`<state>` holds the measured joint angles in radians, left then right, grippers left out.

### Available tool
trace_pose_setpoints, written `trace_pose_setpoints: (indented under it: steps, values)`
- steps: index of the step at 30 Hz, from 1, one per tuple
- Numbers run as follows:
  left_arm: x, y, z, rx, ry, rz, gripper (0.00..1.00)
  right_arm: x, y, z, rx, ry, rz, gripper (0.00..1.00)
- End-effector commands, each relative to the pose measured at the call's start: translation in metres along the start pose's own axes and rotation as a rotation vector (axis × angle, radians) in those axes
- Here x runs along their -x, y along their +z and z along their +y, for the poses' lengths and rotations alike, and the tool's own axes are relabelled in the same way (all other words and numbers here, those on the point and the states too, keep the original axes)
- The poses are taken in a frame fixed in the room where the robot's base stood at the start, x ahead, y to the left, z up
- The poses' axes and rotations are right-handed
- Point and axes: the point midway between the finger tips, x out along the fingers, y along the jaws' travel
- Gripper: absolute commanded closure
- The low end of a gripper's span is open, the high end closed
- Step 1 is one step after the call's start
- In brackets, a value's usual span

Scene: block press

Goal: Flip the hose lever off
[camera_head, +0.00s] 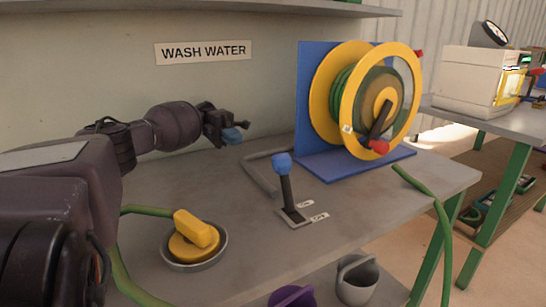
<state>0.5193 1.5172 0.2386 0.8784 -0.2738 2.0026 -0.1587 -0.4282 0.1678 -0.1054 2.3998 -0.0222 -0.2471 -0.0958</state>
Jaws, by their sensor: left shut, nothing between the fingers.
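The hose lever (287,190) is a dark stick with a blue knob (282,166), set in a slotted plate on the grey bench. It leans slightly to the left and away from the two small labels (319,217) beside its base, whose words are too small to read surely. My left gripper (238,131) is shut and empty, with blue at its tip. It is above the bench, up and left of the knob, and apart from it. My right gripper is not in view.
A yellow hose reel (319,100) on a blue stand is behind and right of the lever. A yellow knob (196,232) in a round dish is front left. A grey bent bar (262,180) lies behind the lever. A green hose (440,215) hangs over the right edge.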

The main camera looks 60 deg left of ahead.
Motion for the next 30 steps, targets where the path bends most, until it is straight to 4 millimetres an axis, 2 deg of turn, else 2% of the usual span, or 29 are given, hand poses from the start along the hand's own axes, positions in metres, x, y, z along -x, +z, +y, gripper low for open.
trace_pose_setpoints:
  steps: [17,23,30]
  values:
    - [-0.001,-0.001,0.000,0.000,0.002,0.007,1.00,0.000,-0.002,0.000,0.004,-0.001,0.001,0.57]
    - [-0.012,-0.002,-0.003,-0.006,-0.004,0.009,1.00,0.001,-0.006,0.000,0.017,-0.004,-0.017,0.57]
    - [-0.035,-0.001,-0.002,-0.002,0.003,0.010,1.00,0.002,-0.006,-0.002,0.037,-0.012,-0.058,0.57]
